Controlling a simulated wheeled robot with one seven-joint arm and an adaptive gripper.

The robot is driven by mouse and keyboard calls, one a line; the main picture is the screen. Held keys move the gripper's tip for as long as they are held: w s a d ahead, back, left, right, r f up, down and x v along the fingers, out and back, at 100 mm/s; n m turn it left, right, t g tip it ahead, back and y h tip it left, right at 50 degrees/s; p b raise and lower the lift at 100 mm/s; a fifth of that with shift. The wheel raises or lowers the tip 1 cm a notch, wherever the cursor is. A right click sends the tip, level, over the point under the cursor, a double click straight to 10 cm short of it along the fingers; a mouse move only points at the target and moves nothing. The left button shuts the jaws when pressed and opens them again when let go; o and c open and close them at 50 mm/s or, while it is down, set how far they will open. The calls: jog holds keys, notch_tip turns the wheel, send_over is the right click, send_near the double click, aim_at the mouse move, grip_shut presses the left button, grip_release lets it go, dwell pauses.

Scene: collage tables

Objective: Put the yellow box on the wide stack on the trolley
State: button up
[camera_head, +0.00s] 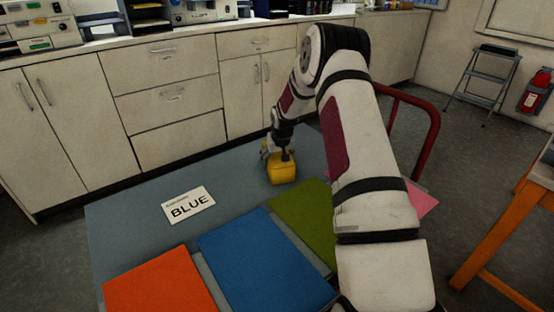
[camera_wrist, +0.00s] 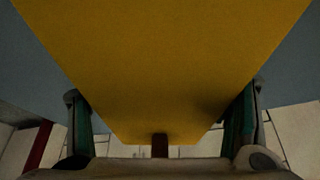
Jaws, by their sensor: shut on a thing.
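The yellow box (camera_head: 283,173) is at the far part of the grey-blue trolley top (camera_head: 130,226). My gripper (camera_head: 277,150) is shut on it from above. I cannot tell whether the box touches the trolley top. In the wrist view the yellow box (camera_wrist: 160,65) fills the upper middle, between the two fingers of my gripper (camera_wrist: 160,118). I cannot make out a wide stack of boxes; my arm covers part of the trolley's right side.
A red rail (camera_head: 430,135) stands right. Cabinets (camera_head: 165,95) line the back.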

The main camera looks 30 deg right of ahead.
jog(key=shift+f, duration=0.15)
jog(key=o, duration=1.2)
